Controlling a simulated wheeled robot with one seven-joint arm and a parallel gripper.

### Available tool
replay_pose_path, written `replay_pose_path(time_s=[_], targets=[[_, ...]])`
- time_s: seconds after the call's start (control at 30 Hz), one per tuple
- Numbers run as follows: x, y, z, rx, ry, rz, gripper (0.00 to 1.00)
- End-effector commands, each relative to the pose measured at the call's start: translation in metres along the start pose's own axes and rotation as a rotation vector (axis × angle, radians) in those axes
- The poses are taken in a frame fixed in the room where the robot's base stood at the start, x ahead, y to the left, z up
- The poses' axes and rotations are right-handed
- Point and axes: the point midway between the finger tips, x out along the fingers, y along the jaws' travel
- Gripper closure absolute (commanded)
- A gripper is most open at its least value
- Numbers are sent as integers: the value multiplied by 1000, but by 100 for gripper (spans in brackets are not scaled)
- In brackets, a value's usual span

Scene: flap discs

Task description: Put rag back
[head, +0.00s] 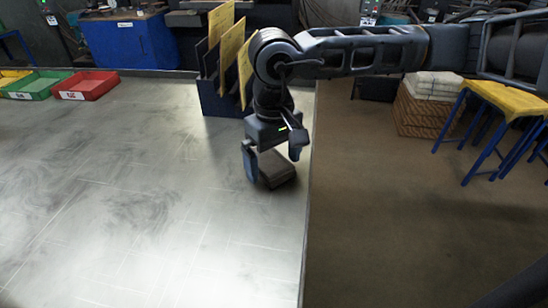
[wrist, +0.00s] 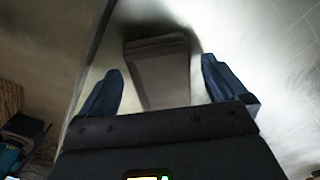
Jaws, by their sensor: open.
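A folded grey-brown cloth (head: 277,170), which looks like the rag, lies on the pale worktop near its right edge. My gripper (head: 271,160) points down over it with its fingers apart. In the wrist view the rag (wrist: 158,75) shows between the two blue fingers of my gripper (wrist: 162,70), with a gap on both sides. I see no finger pressing on it. Part of the rag is hidden behind my gripper in the head view.
The worktop (head: 120,190) is bare at front and left. A blue rack (head: 215,103) with yellow boards stands behind my gripper. Red (head: 86,87) and green (head: 32,88) bins sit far left. Right of the worktop are brown floor, a wooden crate (head: 420,115) and a yellow-topped stool (head: 508,98).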

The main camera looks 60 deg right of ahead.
Motion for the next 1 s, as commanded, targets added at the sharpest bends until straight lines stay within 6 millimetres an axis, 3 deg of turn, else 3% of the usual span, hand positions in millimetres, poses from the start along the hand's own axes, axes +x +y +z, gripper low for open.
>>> replay_pose_path(time_s=[0.5, 0.7, 1.0], targets=[[-100, 1, -1, 0, 4, 3, 1], [-117, 0, 0, 0, 1, 1, 1], [-120, 0, 0, 0, 1, 0, 1]])
